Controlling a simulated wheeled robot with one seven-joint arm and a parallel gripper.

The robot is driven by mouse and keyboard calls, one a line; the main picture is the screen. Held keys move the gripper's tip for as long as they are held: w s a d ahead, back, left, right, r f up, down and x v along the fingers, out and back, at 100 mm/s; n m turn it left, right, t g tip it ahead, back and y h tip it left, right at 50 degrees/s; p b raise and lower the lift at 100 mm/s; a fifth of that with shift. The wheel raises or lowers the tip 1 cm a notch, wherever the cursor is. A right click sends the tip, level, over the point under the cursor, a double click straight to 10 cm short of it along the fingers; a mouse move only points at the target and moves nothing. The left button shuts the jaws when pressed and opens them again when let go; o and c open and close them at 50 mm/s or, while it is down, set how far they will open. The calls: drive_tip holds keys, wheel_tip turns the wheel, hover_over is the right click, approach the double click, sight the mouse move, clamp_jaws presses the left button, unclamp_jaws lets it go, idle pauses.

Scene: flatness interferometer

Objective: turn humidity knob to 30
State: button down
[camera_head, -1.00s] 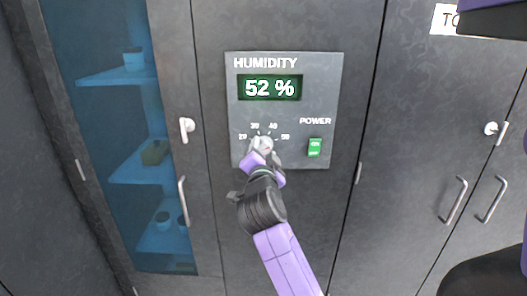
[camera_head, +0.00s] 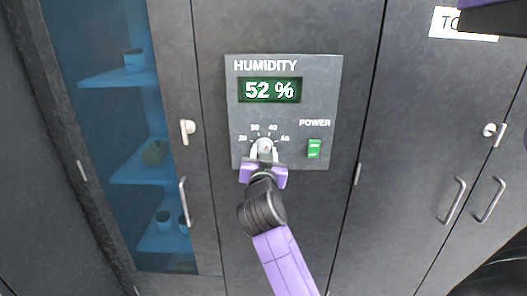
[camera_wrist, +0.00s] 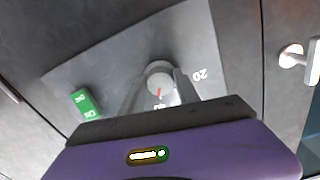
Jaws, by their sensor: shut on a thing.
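The humidity knob (camera_head: 265,145) is a small grey-white dial on the grey control panel (camera_head: 290,112), with marks 20, 30, 40 and 50 arched above it. The display (camera_head: 270,90) reads 52 %. My gripper (camera_head: 263,152) is at the knob with a finger on each side, shut on it. In the wrist view, the knob (camera_wrist: 160,79) sits between the grey fingers, with a red pointer line on its face. The panel appears upside down there; the 20 mark is clear, and another mark is partly hidden by my gripper. The pointer's exact reading is too small to tell.
A green lit power switch (camera_head: 314,149) is right of the knob; it also shows in the wrist view (camera_wrist: 86,104). A glass-fronted cabinet (camera_head: 110,200) stands left. Cabinet doors with handles (camera_head: 454,200) are at the right.

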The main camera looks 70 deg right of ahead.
drive_tip(key=n+p, duration=0.1)
drive_tip(key=n, duration=0.1)
drive_tip(key=n+p, duration=0.1)
drive_tip(key=n, duration=0.1)
drive_tip(key=n+p, duration=0.1)
drive_tip(key=n, duration=0.1)
drive_tip(key=shift+d+r+n, duration=0.1)
drive_tip(key=shift+r+n, duration=0.2)
drive_tip(key=n+p, duration=0.2)
drive_tip(key=n, duration=0.2)
idle(0.5)
drive_tip(key=c, duration=0.9)
unclamp_jaws()
drive_tip(key=b+v, duration=0.1)
drive_tip(key=v, duration=0.7)
drive_tip(key=shift+f+n+b, duration=0.25)
drive_tip(key=shift+n+b, duration=0.05)
drive_tip(key=shift+b, duration=0.1)
